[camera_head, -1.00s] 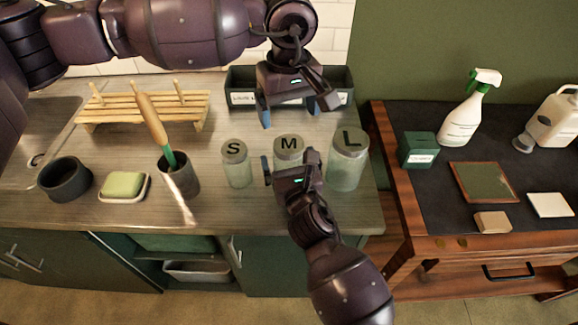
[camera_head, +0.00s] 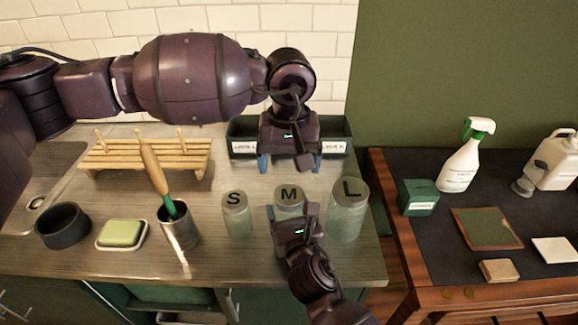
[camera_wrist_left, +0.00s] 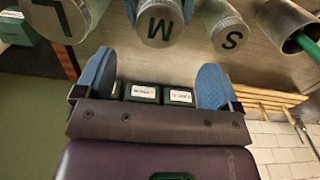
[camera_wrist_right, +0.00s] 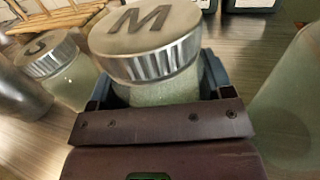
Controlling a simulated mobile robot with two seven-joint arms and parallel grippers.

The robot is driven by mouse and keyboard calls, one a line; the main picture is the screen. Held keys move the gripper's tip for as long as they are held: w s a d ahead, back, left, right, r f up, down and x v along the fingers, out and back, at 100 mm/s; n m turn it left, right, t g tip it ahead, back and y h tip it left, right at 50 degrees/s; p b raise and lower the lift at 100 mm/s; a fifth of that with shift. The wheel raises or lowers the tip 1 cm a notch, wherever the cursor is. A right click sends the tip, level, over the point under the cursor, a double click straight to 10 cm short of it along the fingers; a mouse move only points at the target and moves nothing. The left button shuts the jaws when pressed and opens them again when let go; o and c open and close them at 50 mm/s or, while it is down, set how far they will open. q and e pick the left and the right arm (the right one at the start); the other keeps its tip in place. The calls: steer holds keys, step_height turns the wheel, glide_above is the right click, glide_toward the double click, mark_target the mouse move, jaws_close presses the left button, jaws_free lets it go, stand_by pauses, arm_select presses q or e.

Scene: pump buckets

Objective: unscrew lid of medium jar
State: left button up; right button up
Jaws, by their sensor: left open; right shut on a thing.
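The medium jar, with an M on its ribbed metal lid (camera_head: 290,196), stands upright on the counter between the S and L jars. Its lid also shows in the left wrist view (camera_wrist_left: 159,22). In the right wrist view the lid (camera_wrist_right: 146,37) sits on the glass body (camera_wrist_right: 165,92). My right gripper (camera_head: 288,214) is shut on the glass body below the lid, from the front. My left gripper (camera_head: 289,165) is open and empty, above and behind the jar; its blue fingers (camera_wrist_left: 153,86) point toward the lid without touching it.
The S jar (camera_head: 236,218) is close on the left and the L jar (camera_head: 346,215) close on the right. A dark labelled bin (camera_head: 243,134) is behind. A metal cup with a brush (camera_head: 178,229) and a wooden rack (camera_head: 145,158) stand further left.

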mark_target(289, 194)
arm_select(q)
steer(key=m, duration=0.8)
steer(key=shift+m, duration=0.4)
steer(key=shift+f, duration=4.05)
steer(key=c, duration=0.9)
steer(key=n, duration=0.5)
steer(key=shift+c, duration=0.2)
steer(key=n, duration=0.4)
steer(key=shift+n, duration=0.4)
